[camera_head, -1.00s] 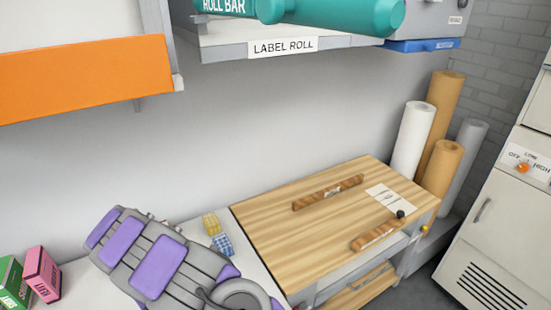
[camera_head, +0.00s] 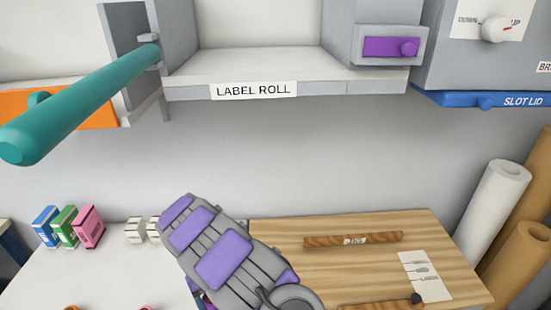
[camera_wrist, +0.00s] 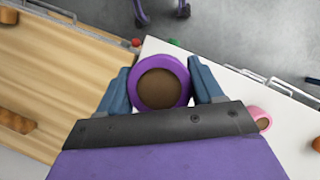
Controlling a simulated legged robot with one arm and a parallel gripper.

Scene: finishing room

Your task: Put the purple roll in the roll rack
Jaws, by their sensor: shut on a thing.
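The purple roll (camera_wrist: 159,60), a purple ring around a brown core, shows end-on in the wrist view. My gripper (camera_wrist: 161,88) is shut on it, with one blue finger on each side. The roll rack (camera_head: 262,66) is the white shelf bay marked LABEL ROLL in the head view; its visible floor is empty. The teal roll bar (camera_head: 85,100) juts from the rack's left wall towards me, leaving the front open. My arm's purple-panelled links show below the rack; my gripper is hidden there.
A wooden bench top (camera_head: 375,265) with tools stands below right. Blue, green and pink boxes (camera_head: 88,228) are on the white counter. A blue slot lid (camera_head: 490,99) sticks out right of the rack. Tall paper rolls (camera_head: 497,205) stand at the right.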

